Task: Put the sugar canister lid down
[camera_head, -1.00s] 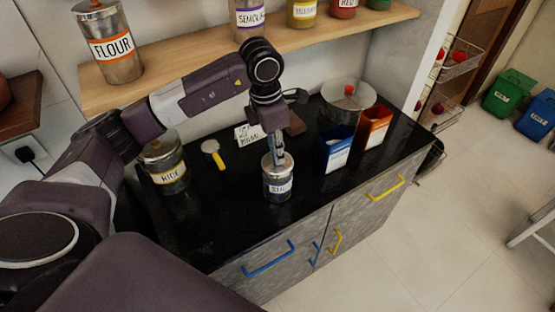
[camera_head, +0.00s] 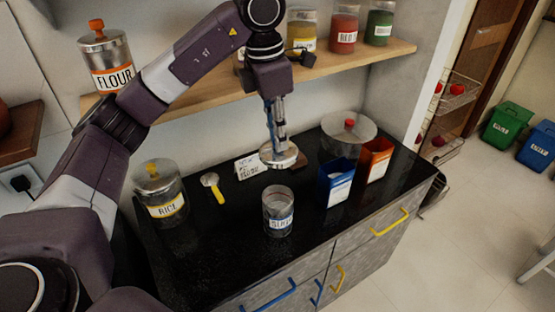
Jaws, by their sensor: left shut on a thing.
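The sugar canister (camera_head: 278,212) stands upright and open on the black counter, with its label facing front. Its round metal lid (camera_head: 278,158) is held in the air above and a little behind the canister's mouth, apart from it. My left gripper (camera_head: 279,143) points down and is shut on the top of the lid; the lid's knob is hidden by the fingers. My right gripper does not show.
A rice canister (camera_head: 161,190) and a yellow-handled scoop (camera_head: 213,187) stand and lie to the left. The counter (camera_head: 225,240) is clear left of the sugar canister. A shelf (camera_head: 350,62) with jars is above.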

